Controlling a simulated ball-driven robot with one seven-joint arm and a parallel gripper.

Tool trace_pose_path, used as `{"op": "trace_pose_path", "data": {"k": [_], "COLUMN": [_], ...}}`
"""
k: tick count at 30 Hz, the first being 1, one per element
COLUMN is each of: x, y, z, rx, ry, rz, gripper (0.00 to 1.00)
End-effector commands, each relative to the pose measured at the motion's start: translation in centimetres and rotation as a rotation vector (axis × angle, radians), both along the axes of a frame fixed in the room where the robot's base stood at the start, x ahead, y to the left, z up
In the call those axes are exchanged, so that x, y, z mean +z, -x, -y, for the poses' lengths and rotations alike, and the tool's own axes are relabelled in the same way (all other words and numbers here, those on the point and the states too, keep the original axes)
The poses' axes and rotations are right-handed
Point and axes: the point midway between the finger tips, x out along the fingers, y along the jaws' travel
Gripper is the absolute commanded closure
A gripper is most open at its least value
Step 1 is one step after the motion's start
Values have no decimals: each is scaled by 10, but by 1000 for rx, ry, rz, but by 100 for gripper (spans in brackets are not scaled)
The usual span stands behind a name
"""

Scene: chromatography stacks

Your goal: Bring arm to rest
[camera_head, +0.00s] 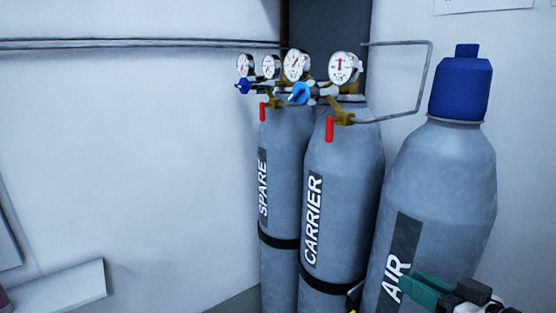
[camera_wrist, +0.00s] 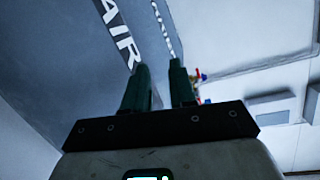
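My gripper (camera_head: 428,292) shows at the bottom right of the head view, in front of the lower part of the AIR cylinder (camera_head: 440,190). Only its green finger and dark parts near it are in the picture; the rest of my arm is cut off. In the wrist view my gripper (camera_wrist: 158,66) has two dark green fingers apart with a gap between them. Nothing is held between them. The AIR cylinder (camera_wrist: 85,60) lies beyond the fingertips at the left; whether the fingers touch it I cannot tell.
The CARRIER cylinder (camera_head: 345,180) and the SPARE cylinder (camera_head: 284,175) stand left of AIR, strapped, with gauges and red-handled valves on top. A bent grey pipe (camera_head: 430,75) sticks out beside CARRIER. A wall pipe (camera_head: 140,44) runs at left. White wall fills the left side.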

Motion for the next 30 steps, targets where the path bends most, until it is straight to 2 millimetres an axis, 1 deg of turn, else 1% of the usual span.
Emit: {"op": "trace_pose_path", "data": {"k": [1, 2, 3, 5, 6, 8, 9, 11, 12, 14, 15, 18, 21, 24, 25, 30], "x": [-32, -51, -77, -114, -137, -169, -190, -217, -233, -254, -264, -282, -290, -294, -294, -294], "y": [10, 18, 29, 50, 65, 91, 111, 142, 163, 196, 216, 260, 289, 304, 306, 307], "z": [-4, -5, -5, -6, -7, -6, -4, -1, 1, 7, 11, 21, 29, 33, 34, 35], "rx": [-12, -23, -39, -60, -75, -97, -113, -135, -149, -174, -190, -224, -250, -264, -266, -269], "ry": [11, 22, 39, 68, 88, 123, 150, 191, 222, 268, 298, 368, 417, 444, 448, 451], "rz": [-90, -144, -219, -334, -409, -521, -597, -709, -781, -885, -946, -1071, -1152, -1193, -1198, -1202], "gripper": [74, 74, 74, 74, 74, 74, 74, 74, 74, 74, 74, 74, 74, 74, 74, 74]}}
